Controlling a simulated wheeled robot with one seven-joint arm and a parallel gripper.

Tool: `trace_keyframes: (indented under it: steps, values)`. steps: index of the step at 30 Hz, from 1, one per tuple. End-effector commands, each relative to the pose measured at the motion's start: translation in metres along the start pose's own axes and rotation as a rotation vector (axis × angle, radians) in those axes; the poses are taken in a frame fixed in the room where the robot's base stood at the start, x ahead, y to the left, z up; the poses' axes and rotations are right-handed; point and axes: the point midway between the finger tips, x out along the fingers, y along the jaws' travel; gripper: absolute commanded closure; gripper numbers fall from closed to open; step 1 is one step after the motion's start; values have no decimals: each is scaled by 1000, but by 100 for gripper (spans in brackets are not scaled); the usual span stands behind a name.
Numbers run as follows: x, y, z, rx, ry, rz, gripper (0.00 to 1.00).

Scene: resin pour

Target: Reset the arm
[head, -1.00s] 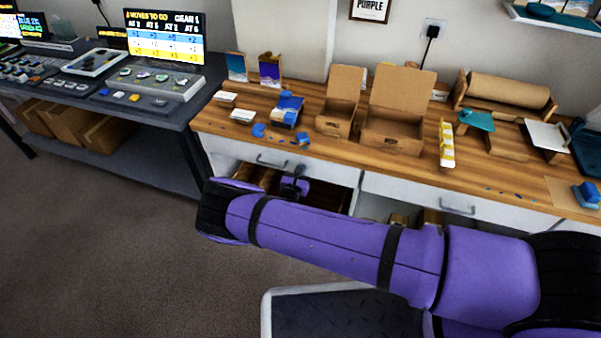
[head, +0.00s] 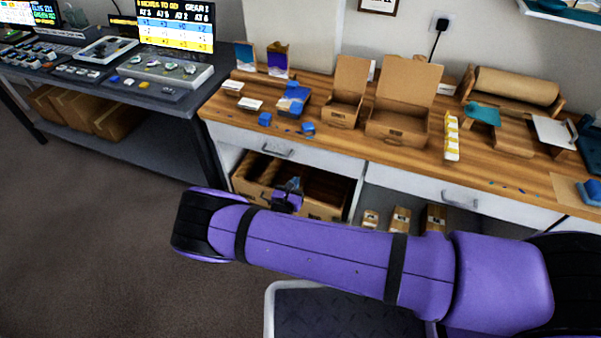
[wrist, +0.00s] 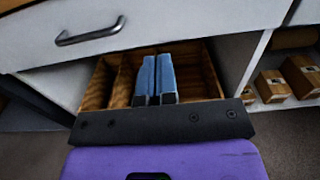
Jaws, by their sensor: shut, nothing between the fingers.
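My gripper (wrist: 153,82) shows in the wrist view with its two blue fingers together and nothing between them. In the head view my gripper (head: 294,184) is small and partly hidden behind my purple arm, in front of the bench's lower shelf. Behind the fingers in the wrist view is an open wooden box with dividers (wrist: 213,84), below a white drawer front. The same box (head: 325,213) shows in the head view under the bench top. I cannot tell whether the fingertips are inside the box or in front of it.
The wooden bench (head: 345,136) holds open cardboard boxes (head: 398,124), a paper roll (head: 517,85) and small blue items. Closed drawers with handles (head: 461,198) line its front. Small cartons (head: 401,219) stand on the lower shelf. A dark table (head: 185,105) with a control panel and screen (head: 176,27) stands left. Open floor lies front left.

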Motion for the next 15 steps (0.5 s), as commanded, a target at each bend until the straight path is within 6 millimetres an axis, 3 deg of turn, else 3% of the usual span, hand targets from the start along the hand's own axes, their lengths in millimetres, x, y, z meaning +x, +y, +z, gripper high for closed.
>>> trace_keyframes:
  steps: [6, 15]
  values:
    - [-22, 1, 0, 1, 1, 1, 100]
    - [-24, 0, 3, 8, 3, -9, 100]
